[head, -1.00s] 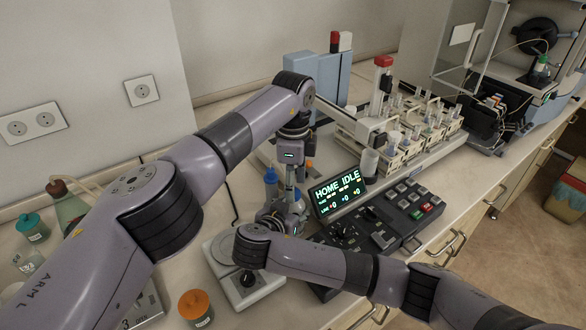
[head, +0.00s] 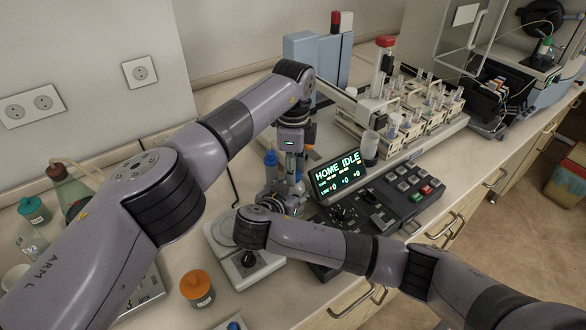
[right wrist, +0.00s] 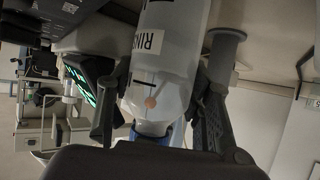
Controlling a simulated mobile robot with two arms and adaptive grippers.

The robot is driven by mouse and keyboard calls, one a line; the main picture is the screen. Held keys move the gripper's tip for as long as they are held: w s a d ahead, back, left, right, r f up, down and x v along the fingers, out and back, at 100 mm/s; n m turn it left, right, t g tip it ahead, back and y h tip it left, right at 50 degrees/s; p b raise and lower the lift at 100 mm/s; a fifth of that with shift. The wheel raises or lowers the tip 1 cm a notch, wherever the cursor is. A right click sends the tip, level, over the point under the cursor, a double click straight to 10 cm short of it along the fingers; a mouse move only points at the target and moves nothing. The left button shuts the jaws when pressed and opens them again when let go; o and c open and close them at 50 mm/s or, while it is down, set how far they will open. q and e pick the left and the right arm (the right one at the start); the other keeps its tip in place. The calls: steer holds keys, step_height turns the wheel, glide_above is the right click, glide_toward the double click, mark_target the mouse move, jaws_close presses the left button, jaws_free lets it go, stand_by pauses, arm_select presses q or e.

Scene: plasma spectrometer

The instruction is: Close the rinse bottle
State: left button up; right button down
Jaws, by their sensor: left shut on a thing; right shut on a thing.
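The rinse bottle (right wrist: 165,60) is a pale translucent bottle with a partly visible "RIN" label, seen close up in the right wrist view. A blue part (right wrist: 152,128) shows at its end near my palm. The fingers of my right gripper (right wrist: 160,95) are on both sides of the bottle, shut on it. In the head view my left gripper (head: 291,184) points down from above, shut on a small blue piece that looks like the cap; its fingertips are mostly hidden. My right gripper is hidden behind its own wrist there, close beside the left one.
A control console (head: 385,208) with a lit screen (head: 338,176) stands just right of the grippers. A white plate device (head: 245,262) is in front. An orange-capped jar (head: 197,288) stands front left. A blue-topped bottle (head: 271,158) is behind. Sample racks (head: 412,115) stand at the back right.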

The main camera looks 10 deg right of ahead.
arm_select(q)
jaws_close()
steer(key=o, duration=0.9)
jaws_free()
steer(key=shift+r, duration=0.15)
step_height(320, 180, up, 4)
steer(key=shift+r, duration=0.15)
steer(key=shift+o, duration=0.5)
steer(key=o, duration=0.4)
steer(key=shift+o, duration=0.2)
